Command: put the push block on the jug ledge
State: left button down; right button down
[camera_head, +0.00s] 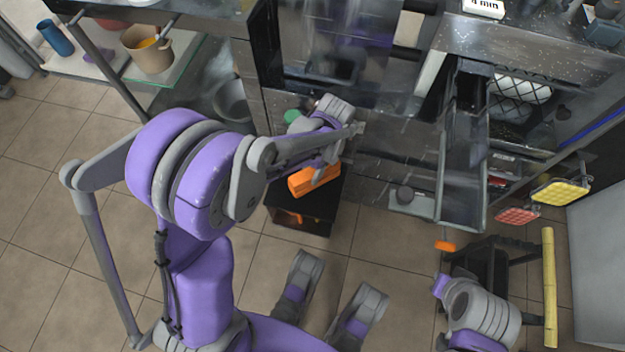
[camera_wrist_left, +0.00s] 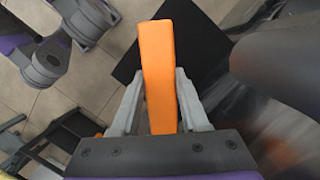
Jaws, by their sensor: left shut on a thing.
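The push block (camera_head: 302,184) is a bright orange bar. My left gripper (camera_head: 322,172) is shut on it and holds it above a black open-topped box. In the left wrist view the block (camera_wrist_left: 158,70) stands between the two grey fingers (camera_wrist_left: 158,112) and sticks out well beyond their tips. A small grey ledge (camera_head: 424,208) projects from the front of the steel machine, right of the block and apart from it; I cannot tell for sure that it is the jug ledge. My right arm (camera_head: 485,312) shows at lower right, but its gripper cannot be made out.
The black box (camera_head: 300,222) stands on the tiled floor below the block. A steel trough (camera_head: 462,170) juts out at right. A dark stool (camera_head: 492,268) and a yellow cane (camera_head: 549,285) are further right. A tan pot (camera_head: 150,58) stands on the left shelf.

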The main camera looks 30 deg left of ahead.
pick_arm(q)
jog(key=x, duration=0.2)
jog(key=b+x, duration=0.1)
jog(key=x, duration=0.1)
jog(key=w+b+x, duration=0.1)
jog(key=x, duration=0.1)
jog(key=shift+d+f, duration=0.2)
jog(key=shift+d, duration=0.2)
jog(key=shift+w+f, duration=0.1)
jog(key=shift+f, duration=0.15)
jog(key=shift+f, duration=0.15)
jog(key=shift+c, duration=2.1)
grip_release()
